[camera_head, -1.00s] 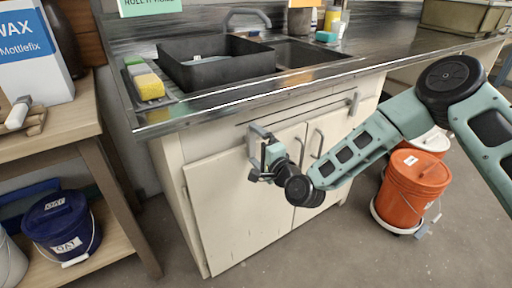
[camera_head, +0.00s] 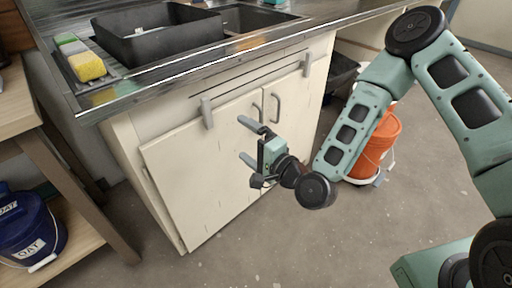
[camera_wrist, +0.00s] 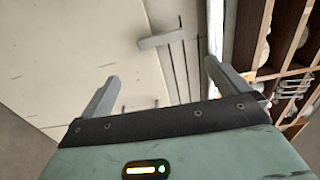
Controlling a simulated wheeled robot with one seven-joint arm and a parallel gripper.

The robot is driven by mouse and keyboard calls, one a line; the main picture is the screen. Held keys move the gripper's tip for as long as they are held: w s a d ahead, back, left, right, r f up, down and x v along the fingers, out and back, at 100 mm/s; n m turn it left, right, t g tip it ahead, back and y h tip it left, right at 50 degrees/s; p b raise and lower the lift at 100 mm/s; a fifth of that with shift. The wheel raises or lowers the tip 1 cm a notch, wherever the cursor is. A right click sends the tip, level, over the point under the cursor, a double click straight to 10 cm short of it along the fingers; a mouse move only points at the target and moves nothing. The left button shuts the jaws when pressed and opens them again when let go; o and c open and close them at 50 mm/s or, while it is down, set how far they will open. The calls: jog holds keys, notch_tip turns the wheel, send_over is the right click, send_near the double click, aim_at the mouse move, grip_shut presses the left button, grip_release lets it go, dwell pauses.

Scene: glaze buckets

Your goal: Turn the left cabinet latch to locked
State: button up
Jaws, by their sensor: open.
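The left cabinet latch (camera_head: 207,113) is a grey bar standing upright near the top of the left cabinet door (camera_head: 200,165). In the wrist view the latch (camera_wrist: 160,40) lies across the drawer lines, beyond and between my fingers. My gripper (camera_head: 245,139) is open and empty, in front of the left door, to the right of and lower than the latch. Its two grey fingers are apart and clear of the latch; they also show in the wrist view (camera_wrist: 162,72).
A second grey latch (camera_head: 306,64) stands upright on the right. Two curved door handles (camera_head: 266,108) sit close behind my gripper. The counter edge (camera_head: 220,62) overhangs the cabinet. An orange bucket (camera_head: 385,135) stands at right. The floor in front is clear.

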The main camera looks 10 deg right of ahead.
jog(key=shift+v, duration=1.55)
jog(key=s+a+f+n+g+h, duration=0.15)
jog(key=s+a+n+g, duration=0.35)
jog(key=n+g, duration=0.55)
jog(key=s+d+r+n+g+h, duration=0.2)
jog(key=s+d+r+n+h, duration=0.3)
jog(key=s, duration=0.4)
jog(key=s+d+r+n+g+h, duration=0.35)
jog(key=s+d+r, duration=0.3)
jog(key=s, duration=0.35)
notch_tip(320, 180, up, 15)
jog(key=t+p, duration=0.1)
jog(key=p, duration=1.4)
jog(key=shift+w+a+y, duration=0.3)
jog(key=shift+a, duration=0.15)
